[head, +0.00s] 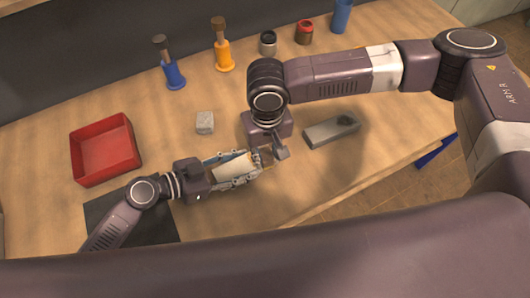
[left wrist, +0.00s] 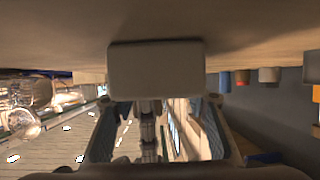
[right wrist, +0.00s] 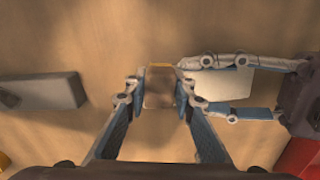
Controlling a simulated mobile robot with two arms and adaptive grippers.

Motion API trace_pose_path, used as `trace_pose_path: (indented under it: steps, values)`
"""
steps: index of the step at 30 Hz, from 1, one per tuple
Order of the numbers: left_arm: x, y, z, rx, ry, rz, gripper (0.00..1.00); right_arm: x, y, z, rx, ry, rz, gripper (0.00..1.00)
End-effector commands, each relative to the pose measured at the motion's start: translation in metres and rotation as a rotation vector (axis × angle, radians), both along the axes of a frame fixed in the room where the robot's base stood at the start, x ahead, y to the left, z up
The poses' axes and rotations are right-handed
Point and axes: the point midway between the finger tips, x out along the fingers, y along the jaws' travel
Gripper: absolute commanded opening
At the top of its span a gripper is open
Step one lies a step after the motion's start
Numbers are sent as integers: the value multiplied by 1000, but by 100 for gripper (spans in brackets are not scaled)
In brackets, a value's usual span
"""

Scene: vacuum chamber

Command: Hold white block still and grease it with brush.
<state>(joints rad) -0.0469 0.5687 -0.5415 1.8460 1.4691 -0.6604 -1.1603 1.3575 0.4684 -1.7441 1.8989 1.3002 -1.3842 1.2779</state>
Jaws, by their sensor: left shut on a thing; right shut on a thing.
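My left gripper (head: 238,170) is shut on the white block (head: 235,167) and holds it just above the table. The block also shows between the fingers in the left wrist view (left wrist: 155,70) and beside my right gripper in the right wrist view (right wrist: 220,85). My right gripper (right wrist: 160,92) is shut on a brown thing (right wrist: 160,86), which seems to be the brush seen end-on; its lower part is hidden. In the head view my right gripper (head: 268,155) is close to the block's right end. I cannot tell whether brush and block touch.
A red tray (head: 133,168) and a dark mat (head: 105,215) lie to the left. A small grey block (head: 205,122) and a grey bar (head: 331,131) lie nearby. Blue (head: 173,75) and orange (head: 222,57) holders with brown tops, small jars (head: 268,43) and a blue cup (head: 341,15) stand behind.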

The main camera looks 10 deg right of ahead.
Motion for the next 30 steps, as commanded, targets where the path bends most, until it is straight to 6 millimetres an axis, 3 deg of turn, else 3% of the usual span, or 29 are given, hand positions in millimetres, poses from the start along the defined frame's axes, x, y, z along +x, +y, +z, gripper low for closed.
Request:
trace_pose_path:
  steps: [18, 20, 22, 30]
  values:
    - [0, -1, 1, -2, -1, -1, 7, 53, 21, -2, 0, 0, -2, 1]
    - [0, -1, 1, -2, -1, -1, 7, 53, 21, 3, 1, 0, 0, 1]
    - [0, -1, 1, -2, -1, -1, 7, 53, 21, 21, 3, -5, 2, 1]
    - [0, -1, 1, -1, 0, -1, 7, 52, 21, 44, 1, -2, 1, 1]
